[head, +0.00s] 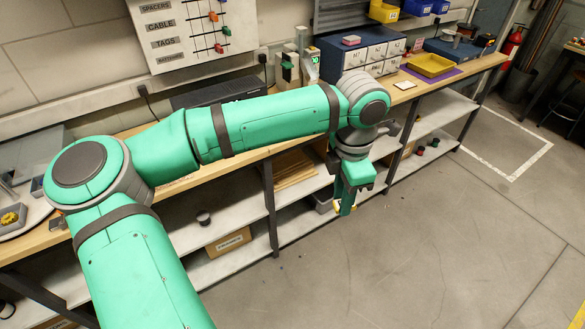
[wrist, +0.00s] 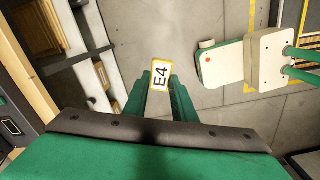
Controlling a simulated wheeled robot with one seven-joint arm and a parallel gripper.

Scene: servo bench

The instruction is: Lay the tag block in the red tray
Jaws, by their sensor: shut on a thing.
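The tag block (wrist: 160,76) is a small white plate with a yellow edge, marked E4. In the wrist view it sits between the green fingertips of my gripper (wrist: 160,92), which is shut on it. In the head view my gripper (head: 347,200) hangs in front of the bench, over the floor, pointing down. Only a small yellow bit of the block (head: 337,207) shows there. I cannot make out a red tray in either view. A yellow tray (head: 432,65) lies on a purple mat at the right part of the bench top.
A grey and blue drawer cabinet (head: 362,52) stands on the bench left of the yellow tray, with a pinkish block (head: 351,40) on top. A cream tile (head: 404,85) lies near the bench edge. Shelves (head: 235,215) run below. The floor (head: 430,240) at right is clear.

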